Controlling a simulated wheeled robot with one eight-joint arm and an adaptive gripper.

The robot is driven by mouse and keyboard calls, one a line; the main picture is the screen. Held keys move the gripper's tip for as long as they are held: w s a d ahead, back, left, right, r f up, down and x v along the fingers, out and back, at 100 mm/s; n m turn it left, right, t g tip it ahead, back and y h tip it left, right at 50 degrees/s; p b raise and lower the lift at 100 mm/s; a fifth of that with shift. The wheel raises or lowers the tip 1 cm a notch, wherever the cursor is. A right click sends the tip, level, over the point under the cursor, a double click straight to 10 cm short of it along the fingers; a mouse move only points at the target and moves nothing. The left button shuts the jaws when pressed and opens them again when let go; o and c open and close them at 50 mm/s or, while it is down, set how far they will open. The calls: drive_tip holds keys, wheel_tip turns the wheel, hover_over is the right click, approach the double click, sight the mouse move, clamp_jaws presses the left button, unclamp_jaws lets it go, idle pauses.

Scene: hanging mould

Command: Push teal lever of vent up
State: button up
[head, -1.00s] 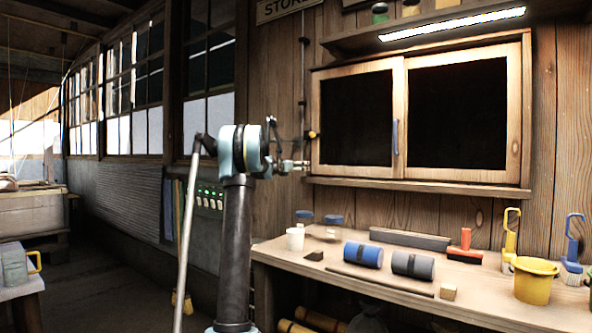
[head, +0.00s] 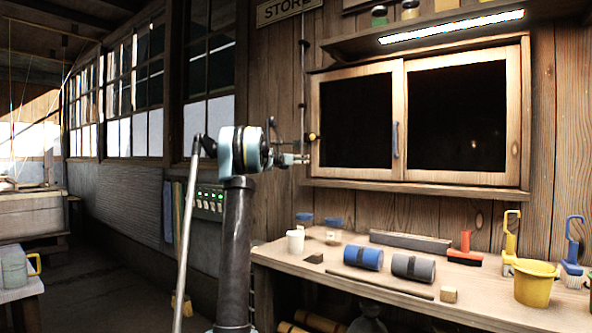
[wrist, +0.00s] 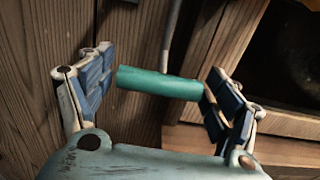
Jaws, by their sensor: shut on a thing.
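The teal lever (wrist: 160,83) is a short round bar lying nearly level between my gripper's fingers in the wrist view. My gripper (wrist: 158,88) has blue-padded fingers on both sides of it and is shut on it. The lever's right end meets the right finger; its left end is close to the left finger. A grey rod (wrist: 171,35) runs up behind the lever. In the head view my gripper (head: 297,159) is small, against the plank wall just left of the cabinet. The lever cannot be made out there, and the vent itself is not clearly visible.
A wooden cabinet (head: 401,186) with dark panes is immediately right of my gripper. A thin vertical rod (head: 303,70) runs up the wall above it. Below, a workbench (head: 390,290) holds rolls (head: 363,257), brushes and a yellow bucket (head: 535,285). Windows line the left wall.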

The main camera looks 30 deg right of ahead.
drive_tip(key=shift+w+r, duration=0.2)
drive_tip(key=o, duration=1.5)
drive_tip(key=shift+c, duration=0.2)
drive_tip(key=shift+s, duration=0.15)
drive_tip(key=v, duration=1.2)
drive_tip(key=shift+f, duration=0.2)
